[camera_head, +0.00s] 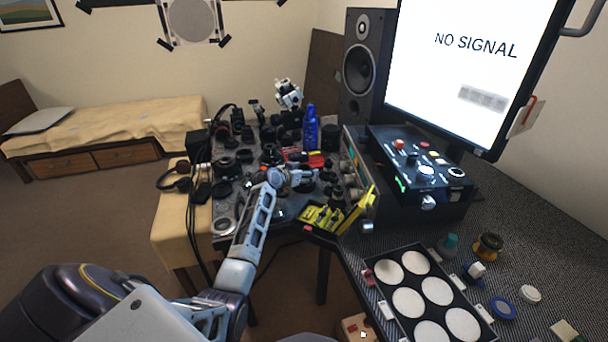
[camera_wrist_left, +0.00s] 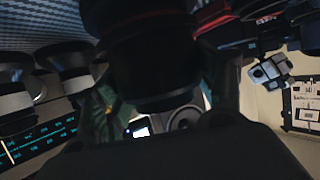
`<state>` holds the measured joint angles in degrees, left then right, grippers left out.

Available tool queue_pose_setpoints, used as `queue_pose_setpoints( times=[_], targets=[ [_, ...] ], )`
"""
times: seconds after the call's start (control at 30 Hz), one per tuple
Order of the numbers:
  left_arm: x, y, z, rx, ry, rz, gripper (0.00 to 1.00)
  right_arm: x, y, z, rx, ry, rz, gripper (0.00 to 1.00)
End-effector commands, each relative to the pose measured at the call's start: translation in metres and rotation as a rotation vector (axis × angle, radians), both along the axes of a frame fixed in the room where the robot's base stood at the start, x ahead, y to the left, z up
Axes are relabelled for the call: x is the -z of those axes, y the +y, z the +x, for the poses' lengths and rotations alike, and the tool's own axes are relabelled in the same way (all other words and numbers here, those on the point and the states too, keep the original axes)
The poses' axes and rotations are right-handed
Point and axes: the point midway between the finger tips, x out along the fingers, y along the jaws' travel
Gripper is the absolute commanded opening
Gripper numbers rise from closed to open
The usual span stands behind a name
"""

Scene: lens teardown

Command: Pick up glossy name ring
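My left arm reaches from the lower left in the head view over the dark table (camera_head: 226,205) crowded with camera parts. My left gripper (camera_head: 298,180) is low among these parts, and its fingertips are too small to make out. In the left wrist view a large black cylinder, like a lens barrel (camera_wrist_left: 150,60), with a thin red line fills the upper middle, close to the gripper. I cannot tell whether the fingers touch it. I cannot single out the glossy name ring. A round silver-rimmed part (camera_head: 223,226) lies at the table's near left corner. My right gripper is not in view.
A blue bottle (camera_head: 311,130) stands behind the gripper. A yellow tool holder (camera_head: 325,216) is at the near right edge. A control box (camera_head: 415,160), speaker (camera_head: 366,65) and monitor (camera_head: 470,60) stand right. A tray with white round pads (camera_head: 384,305) lies at lower right.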

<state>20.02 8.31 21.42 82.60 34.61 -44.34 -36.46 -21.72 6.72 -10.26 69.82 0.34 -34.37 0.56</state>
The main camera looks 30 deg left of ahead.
Motion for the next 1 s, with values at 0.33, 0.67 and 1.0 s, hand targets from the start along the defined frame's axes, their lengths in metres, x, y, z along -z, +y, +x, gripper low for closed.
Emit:
queue_pose_setpoints(
  times=[0.33,0.67,1.0],
  targets=[
    [0.000,0.000,0.000,0.000,0.000,0.001,0.46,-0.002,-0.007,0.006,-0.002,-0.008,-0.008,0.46],
    [-0.019,0.001,0.000,0.000,-0.002,0.003,0.46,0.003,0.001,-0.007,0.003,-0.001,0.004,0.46],
    [-0.068,0.001,0.000,0.001,-0.002,0.004,0.46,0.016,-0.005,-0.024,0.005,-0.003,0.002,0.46]
  ],
)
